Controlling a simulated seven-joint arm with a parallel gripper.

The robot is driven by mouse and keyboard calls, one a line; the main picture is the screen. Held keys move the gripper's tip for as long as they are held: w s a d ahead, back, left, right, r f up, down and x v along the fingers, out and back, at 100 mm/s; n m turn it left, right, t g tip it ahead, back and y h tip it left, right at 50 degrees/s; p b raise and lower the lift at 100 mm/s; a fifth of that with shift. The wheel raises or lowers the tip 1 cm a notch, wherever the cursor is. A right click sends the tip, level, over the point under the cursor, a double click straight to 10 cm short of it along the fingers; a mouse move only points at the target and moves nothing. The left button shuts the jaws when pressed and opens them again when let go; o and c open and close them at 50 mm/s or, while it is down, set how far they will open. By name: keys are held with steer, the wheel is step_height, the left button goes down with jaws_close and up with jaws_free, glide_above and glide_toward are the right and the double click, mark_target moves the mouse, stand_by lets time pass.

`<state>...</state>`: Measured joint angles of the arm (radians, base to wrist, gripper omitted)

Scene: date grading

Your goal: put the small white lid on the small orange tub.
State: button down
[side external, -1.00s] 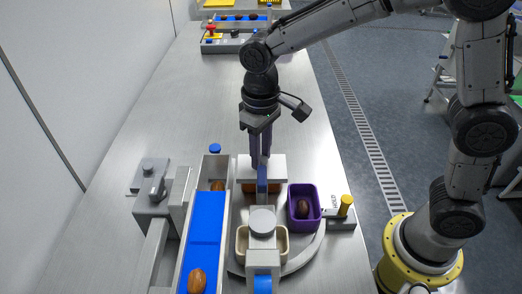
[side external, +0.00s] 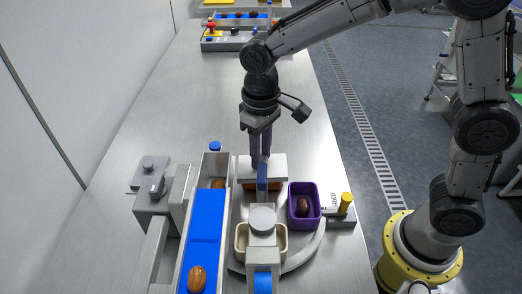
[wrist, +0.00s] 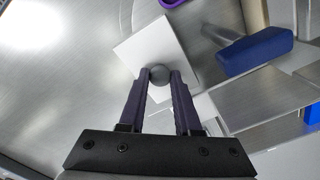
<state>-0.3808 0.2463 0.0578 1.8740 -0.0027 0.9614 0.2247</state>
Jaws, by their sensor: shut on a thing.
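The small white lid (side external: 277,172) is flat and square, with a grey round knob (wrist: 159,75) on top. In the side view it lies level over the small orange tub (side external: 247,187), and only a strip of the tub's wall shows below it. I cannot tell whether the lid rests on the rim or is just above it. My gripper (side external: 260,158) points down from above and is shut on the lid's knob. In the wrist view my gripper (wrist: 160,76) has one finger on each side of the knob. The tub is hidden under the lid there.
A purple tub (side external: 317,213) with a date and a cream tub (side external: 241,250) stand beside the orange one on a round grey plate (side external: 300,255). A grey post with a blue part (side external: 262,180) stands close in front of the lid. A blue belt (side external: 205,240) carrying dates runs left.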

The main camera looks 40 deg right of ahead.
steer(key=shift+s+f, duration=0.1)
steer(key=shift+f, duration=0.1)
steer(key=shift+c, duration=0.2)
jaws_free()
steer(key=shift+r, duration=0.15)
steer(key=shift+r, duration=3.5)
